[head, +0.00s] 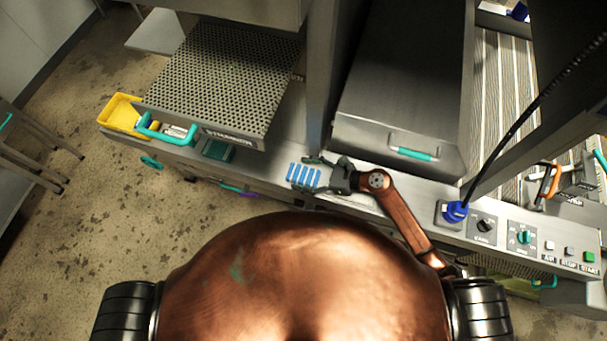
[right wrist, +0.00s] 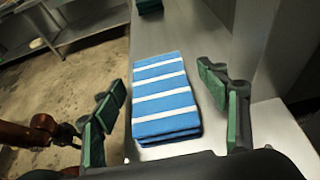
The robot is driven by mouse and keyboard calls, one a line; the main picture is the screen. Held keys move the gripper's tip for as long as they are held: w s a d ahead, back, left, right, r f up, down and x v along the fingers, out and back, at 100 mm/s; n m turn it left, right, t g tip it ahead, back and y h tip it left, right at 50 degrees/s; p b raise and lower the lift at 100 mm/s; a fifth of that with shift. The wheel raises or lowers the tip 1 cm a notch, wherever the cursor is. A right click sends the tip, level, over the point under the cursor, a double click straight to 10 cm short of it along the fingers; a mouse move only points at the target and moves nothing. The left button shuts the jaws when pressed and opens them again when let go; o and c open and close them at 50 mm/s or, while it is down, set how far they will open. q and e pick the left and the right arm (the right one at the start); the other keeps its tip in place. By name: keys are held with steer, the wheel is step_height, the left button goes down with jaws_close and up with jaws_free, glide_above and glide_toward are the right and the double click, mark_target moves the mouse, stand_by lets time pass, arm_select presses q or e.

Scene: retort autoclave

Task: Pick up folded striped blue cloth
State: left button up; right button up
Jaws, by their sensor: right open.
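The folded striped blue cloth (head: 303,177) lies on the steel counter ledge in the head view, with white stripes across it. It shows large in the right wrist view (right wrist: 165,98), as a flat stack of a few layers. My right gripper (head: 322,174) is at the right end of the cloth, open. In the right wrist view my right gripper's green-padded fingers (right wrist: 163,92) stand apart on either side of the cloth, with a gap to each.
A dark green folded item (head: 218,151) lies further left on the ledge. A yellow bin (head: 121,113) stands at the far left. A perforated tray (head: 222,80) and a steel box with a teal handle (head: 414,154) rise behind the ledge. A blue plug with a black cable (head: 455,211) is at the right.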

steer(key=shift+w+a+f, duration=0.15)
steer(key=shift+a+f, duration=0.2)
steer(key=shift+a, duration=0.3)
steer(key=shift+c, duration=0.2)
steer(key=c, duration=1.1)
steer(key=shift+r, duration=0.1)
